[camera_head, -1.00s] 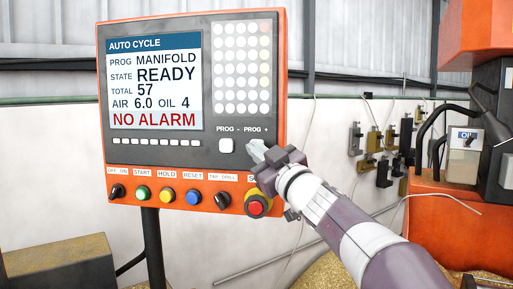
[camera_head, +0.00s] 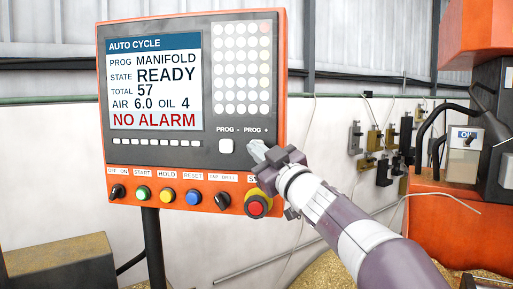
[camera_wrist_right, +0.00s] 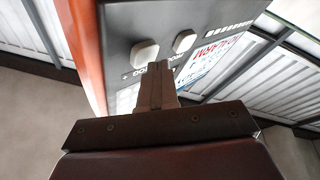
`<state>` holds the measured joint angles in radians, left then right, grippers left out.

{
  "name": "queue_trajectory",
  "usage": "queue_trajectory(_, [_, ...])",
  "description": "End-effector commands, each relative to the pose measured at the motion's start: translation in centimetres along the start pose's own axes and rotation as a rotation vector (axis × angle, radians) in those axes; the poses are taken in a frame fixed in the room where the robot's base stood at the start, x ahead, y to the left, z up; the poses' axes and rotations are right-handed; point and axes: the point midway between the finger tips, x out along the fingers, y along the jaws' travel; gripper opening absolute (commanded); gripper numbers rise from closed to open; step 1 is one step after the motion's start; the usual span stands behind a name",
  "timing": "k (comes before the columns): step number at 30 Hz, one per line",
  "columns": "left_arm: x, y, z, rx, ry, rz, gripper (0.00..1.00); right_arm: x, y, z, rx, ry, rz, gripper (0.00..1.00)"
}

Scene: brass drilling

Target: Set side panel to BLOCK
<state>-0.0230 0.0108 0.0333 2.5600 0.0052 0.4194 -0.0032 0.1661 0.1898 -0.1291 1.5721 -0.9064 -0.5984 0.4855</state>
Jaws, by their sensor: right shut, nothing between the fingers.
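The control panel has an orange frame (camera_head: 190,18) and a screen (camera_head: 153,80) reading AUTO CYCLE, PROG MANIFOLD, STATE READY, TOTAL 57, NO ALARM. Below the white key grid are the labels PROG - and PROG +. In the wrist view the PROG + button (camera_wrist_right: 145,52) shows beside the shut, empty fingertips (camera_wrist_right: 159,66), with the PROG - button (camera_wrist_right: 185,41) beyond. I cannot tell whether the fingertips touch the button. My left gripper is out of view.
Along the panel's lower edge are a black OFF/ON knob (camera_head: 118,191), green START, yellow HOLD and blue RESET buttons, a TAP/DRILL knob (camera_head: 222,200) and a red stop button (camera_head: 256,207) close under my right gripper. Orange machinery (camera_head: 440,225) stands at right.

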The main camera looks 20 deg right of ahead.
Motion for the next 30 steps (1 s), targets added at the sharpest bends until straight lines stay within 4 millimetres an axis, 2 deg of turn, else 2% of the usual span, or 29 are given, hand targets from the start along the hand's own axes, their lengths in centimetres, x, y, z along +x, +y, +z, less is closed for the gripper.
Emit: queue_trajectory(30, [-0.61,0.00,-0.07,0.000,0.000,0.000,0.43,0.71,0.53,0.50,0.000,0.000,0.001,0.00])
